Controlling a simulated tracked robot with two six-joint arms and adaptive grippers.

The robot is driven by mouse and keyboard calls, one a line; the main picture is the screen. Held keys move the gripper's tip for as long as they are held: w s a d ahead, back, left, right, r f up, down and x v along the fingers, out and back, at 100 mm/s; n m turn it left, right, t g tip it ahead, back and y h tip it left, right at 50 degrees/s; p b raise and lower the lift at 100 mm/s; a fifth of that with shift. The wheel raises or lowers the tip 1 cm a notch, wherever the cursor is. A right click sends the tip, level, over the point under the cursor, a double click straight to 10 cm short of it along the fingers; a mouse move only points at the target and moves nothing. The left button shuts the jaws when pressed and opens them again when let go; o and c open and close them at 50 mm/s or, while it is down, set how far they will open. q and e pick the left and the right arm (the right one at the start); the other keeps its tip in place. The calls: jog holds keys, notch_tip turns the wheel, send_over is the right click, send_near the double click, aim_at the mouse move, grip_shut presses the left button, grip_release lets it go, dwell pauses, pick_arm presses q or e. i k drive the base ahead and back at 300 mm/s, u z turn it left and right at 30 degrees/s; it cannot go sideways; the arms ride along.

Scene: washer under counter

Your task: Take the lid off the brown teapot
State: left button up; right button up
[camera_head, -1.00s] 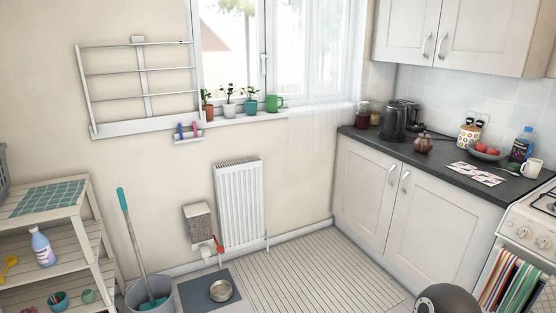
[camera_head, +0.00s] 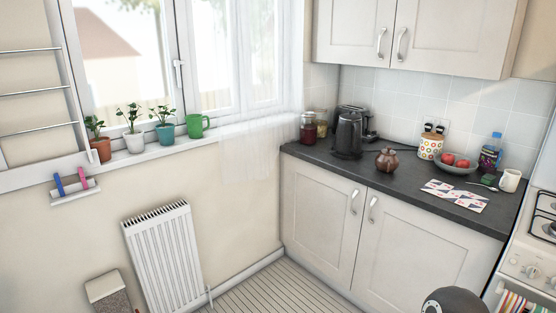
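The brown teapot (camera_head: 387,160) stands upright on the dark worktop (camera_head: 330,165), to the right of the black kettle. It is small and round, and its lid appears to be on top. Fine detail of the lid is too small to tell. Neither of my grippers shows in the head view.
A black kettle (camera_head: 348,134) stands left of the teapot. Cards (camera_head: 456,195), a fruit bowl (camera_head: 457,165), a patterned pot (camera_head: 430,146), a bottle (camera_head: 490,153) and a white mug (camera_head: 510,180) are to its right. Cupboards (camera_head: 420,240) are below; a dark rounded object (camera_head: 450,300) is at the bottom.

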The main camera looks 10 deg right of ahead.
aim_at(387, 151)
jog(key=z, duration=0.3)
jog(key=i, duration=1.75)
jog(key=z, duration=0.45)
jog(key=i, duration=0.7)
jog(key=z, duration=0.1)
